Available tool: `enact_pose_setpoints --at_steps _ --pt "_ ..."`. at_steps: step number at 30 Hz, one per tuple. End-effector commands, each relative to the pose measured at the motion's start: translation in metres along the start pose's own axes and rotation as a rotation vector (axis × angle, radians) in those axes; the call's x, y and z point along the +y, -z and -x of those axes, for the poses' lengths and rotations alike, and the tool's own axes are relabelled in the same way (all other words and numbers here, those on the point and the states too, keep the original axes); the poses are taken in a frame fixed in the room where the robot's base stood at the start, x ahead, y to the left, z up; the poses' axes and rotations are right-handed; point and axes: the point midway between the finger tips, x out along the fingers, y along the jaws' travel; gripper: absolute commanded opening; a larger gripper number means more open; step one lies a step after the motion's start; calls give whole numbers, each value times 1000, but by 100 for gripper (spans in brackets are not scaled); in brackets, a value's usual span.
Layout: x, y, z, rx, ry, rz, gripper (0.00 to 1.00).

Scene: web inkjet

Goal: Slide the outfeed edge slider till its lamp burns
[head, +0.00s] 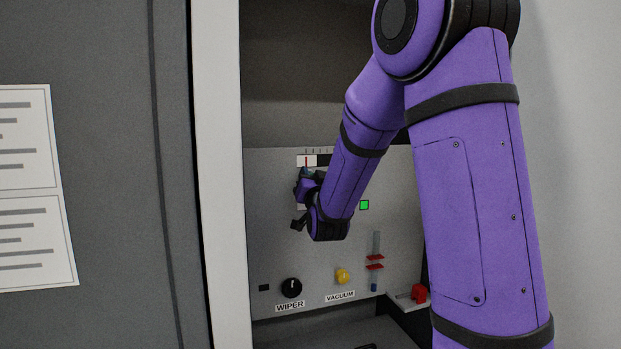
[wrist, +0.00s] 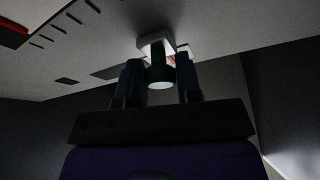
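The slider's white carriage with a red line (head: 306,160) sits below a tick scale high on the grey panel. Its dark green knob (wrist: 159,66) with a pale round end points toward my wrist camera. My gripper (wrist: 161,88) has one finger on each side of this knob, closed up close against it; in the head view the gripper (head: 308,175) is just below the carriage and hides the knob. A square green lamp (head: 364,205) glows on the panel right of the gripper; its label, if any, is not visible.
A red part (head: 419,293) stands at the lower right. A pale post (head: 218,180) borders the recess on the left.

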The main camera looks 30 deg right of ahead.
Motion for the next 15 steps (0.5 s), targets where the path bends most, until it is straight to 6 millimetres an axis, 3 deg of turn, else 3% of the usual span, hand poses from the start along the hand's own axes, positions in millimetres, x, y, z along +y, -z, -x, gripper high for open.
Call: enact_pose_setpoints --at_steps 1,4,10,15 --pt "0 0 0 0 1 0 20" --pt "0 0 0 0 1 0 0" --pt "5 1 -1 1 -1 1 0" --pt "26 6 -3 2 -2 2 0"
